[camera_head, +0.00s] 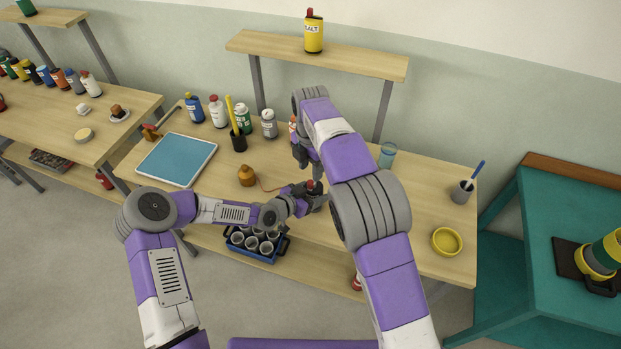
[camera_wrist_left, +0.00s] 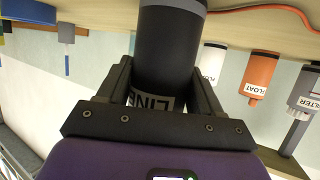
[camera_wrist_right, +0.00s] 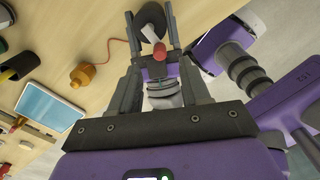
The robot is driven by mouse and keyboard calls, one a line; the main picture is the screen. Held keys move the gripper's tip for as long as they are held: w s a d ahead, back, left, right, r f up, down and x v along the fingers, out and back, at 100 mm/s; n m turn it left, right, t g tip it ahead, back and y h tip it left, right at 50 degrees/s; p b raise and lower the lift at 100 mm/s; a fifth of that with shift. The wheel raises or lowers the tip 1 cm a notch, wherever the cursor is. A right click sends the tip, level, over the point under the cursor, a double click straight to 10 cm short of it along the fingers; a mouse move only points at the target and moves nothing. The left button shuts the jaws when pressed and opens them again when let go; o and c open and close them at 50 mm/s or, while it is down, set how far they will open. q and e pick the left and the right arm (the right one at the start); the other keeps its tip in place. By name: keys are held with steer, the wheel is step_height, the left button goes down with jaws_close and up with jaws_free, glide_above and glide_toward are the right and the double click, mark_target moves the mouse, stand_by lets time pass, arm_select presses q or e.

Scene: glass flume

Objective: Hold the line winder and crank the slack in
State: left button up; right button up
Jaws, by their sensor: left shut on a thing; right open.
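The line winder (camera_wrist_left: 170,50) is a dark cylinder with a grey band and a label whose visible part reads "LINE". My left gripper (camera_head: 303,201) is shut around its body and holds it above the bench. The winder's dark round top and red crank knob (camera_wrist_right: 160,51) show in the right wrist view. My right gripper (camera_wrist_right: 153,28) is open, with its fingers on either side of the knob in that view; I cannot tell if they touch it. A thin orange line (camera_wrist_right: 120,42) runs from the winder to an orange-brown weight (camera_head: 247,176) on the bench.
A blue tray (camera_head: 177,160), a pencil cup (camera_head: 239,143) and several bottles stand left and behind. A glass (camera_head: 387,155), brush cup (camera_head: 462,191) and yellow bowl (camera_head: 446,241) are right. A blue crate (camera_head: 262,256) of cups sits below the front edge.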

mark_target(310, 181)
steer(key=shift+f, duration=2.75)
jaws_close()
